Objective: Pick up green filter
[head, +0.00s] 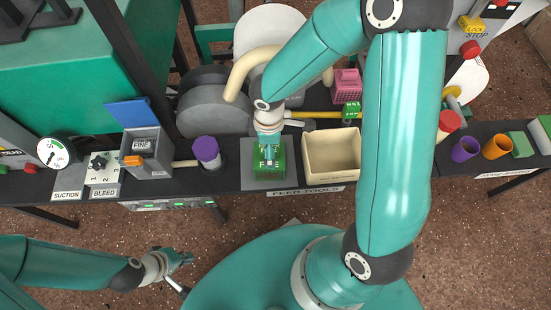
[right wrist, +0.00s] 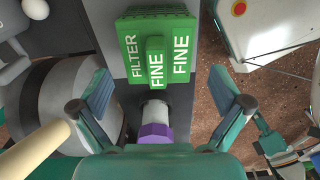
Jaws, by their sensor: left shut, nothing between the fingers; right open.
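The green filter (head: 279,168) is a block with white lettering and a raised handle, resting on a grey plate (head: 264,184) at the front of the dark bench. In the right wrist view the filter (right wrist: 183,45) reads FILTER and FINE, and its handle stands between the lines of the fingers. My right gripper (head: 268,148) is above the filter, pointing down and hiding part of it. Its two fingers, seen in the right wrist view (right wrist: 160,78), are open with nothing between them. My left gripper (head: 183,259) is shut and empty, low over the floor in front of the bench.
A cream bin (head: 332,178) stands just right of the filter. A purple-capped part (head: 206,150) and a grey box marked FINE (head: 146,160) stand to its left. A green block (head: 351,110) and a pink basket (head: 347,84) are behind. Purple (head: 465,150) and orange (head: 496,147) cups stand far right.

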